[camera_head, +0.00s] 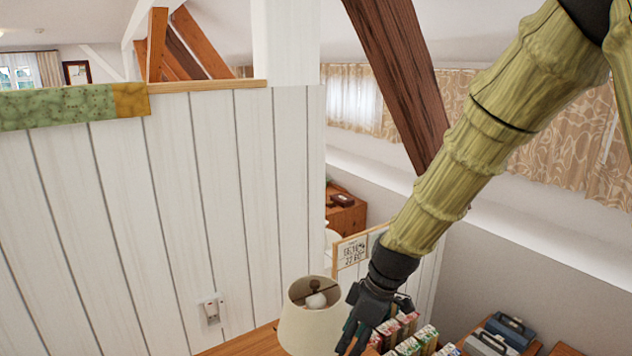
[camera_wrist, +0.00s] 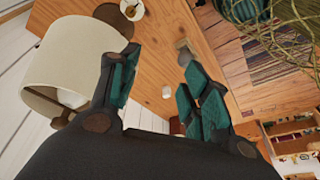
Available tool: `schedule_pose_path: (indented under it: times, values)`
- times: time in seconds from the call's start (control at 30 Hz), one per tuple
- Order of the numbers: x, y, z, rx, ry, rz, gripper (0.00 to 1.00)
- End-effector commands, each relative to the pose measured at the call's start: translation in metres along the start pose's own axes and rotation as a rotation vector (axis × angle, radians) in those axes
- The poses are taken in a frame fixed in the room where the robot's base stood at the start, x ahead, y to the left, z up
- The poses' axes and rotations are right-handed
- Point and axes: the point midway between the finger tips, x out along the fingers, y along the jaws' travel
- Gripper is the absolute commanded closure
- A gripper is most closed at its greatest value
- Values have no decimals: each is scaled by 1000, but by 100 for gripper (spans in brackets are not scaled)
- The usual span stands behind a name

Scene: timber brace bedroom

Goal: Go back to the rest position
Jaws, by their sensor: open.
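My arm reaches down from the upper right of the head view. My gripper (camera_head: 362,325) hangs beside a cream lampshade (camera_head: 308,325), which stands just to its left over a wooden surface. In the wrist view my gripper (camera_wrist: 158,82) is open, with its two teal-padded fingers apart and nothing between them. The lampshade (camera_wrist: 75,60) is partly behind the left finger there. I cannot tell whether they touch. A wooden tabletop (camera_wrist: 155,55) lies beyond the fingers, with a small pale cylinder (camera_wrist: 169,91) seen between them.
A white panelled wall (camera_head: 170,200) fills the left, with a ledge on top. A dark timber brace (camera_head: 405,75) slants behind my arm. Several colourful boxes (camera_head: 410,340) and grey-blue cases (camera_head: 490,342) stand at the bottom right. A framed sign (camera_head: 352,252) is behind the lamp.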

Motion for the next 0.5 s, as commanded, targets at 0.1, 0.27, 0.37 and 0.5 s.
schedule_pose_path:
  times: [0.1,0.27,0.37,0.5]
  values:
    - [47,-3,33,107,-37,5,53]
    - [110,-12,83,280,-89,31,53]
    - [146,-22,114,382,-117,51,53]
    - [192,-41,157,519,-152,80,53]
